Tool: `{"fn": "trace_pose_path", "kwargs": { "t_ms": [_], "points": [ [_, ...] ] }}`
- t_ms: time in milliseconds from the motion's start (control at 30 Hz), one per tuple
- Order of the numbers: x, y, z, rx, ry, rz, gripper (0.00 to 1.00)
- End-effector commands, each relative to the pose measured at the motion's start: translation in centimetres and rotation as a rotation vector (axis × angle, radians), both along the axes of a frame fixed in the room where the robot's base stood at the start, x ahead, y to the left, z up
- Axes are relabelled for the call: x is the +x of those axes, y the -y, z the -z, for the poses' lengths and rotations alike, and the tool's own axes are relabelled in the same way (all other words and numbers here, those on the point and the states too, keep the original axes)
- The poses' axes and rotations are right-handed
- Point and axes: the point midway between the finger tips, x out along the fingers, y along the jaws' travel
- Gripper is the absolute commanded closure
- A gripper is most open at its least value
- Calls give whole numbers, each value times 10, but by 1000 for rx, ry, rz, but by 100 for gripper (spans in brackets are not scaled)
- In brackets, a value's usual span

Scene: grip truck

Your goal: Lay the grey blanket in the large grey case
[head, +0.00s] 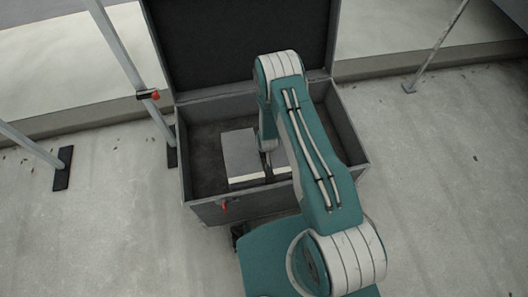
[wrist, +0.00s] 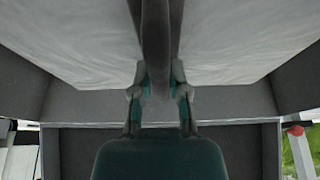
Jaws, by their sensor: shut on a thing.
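The large grey case (head: 355,150) stands open on the floor in the head view, its dark-lined lid raised at the back. The grey blanket (head: 240,152), a folded block with a pale front edge, is inside the case opening, left of my arm. Its right part is hidden behind my arm. In the wrist view the blanket (wrist: 70,40) spreads over the upper picture on both sides of my gripper (wrist: 160,80). My fingers are shut on a dark upright strip at its middle. Whether the blanket touches the case floor cannot be told.
A grey stand pole (head: 120,60) with a red knob rises left of the case. Another pole (head: 435,50) stands at the right. A raised ledge (head: 430,60) runs behind the case. The concrete floor (head: 450,200) is clear at the right.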

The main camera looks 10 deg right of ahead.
Motion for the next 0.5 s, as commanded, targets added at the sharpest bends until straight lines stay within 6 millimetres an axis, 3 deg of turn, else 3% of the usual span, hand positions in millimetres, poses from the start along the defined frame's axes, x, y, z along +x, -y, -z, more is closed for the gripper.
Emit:
{"fn": "trace_pose_path", "kwargs": {
  "t_ms": [500],
  "points": [
    [1, 0, 51, 0, 4, 0, 100]
  ]
}}
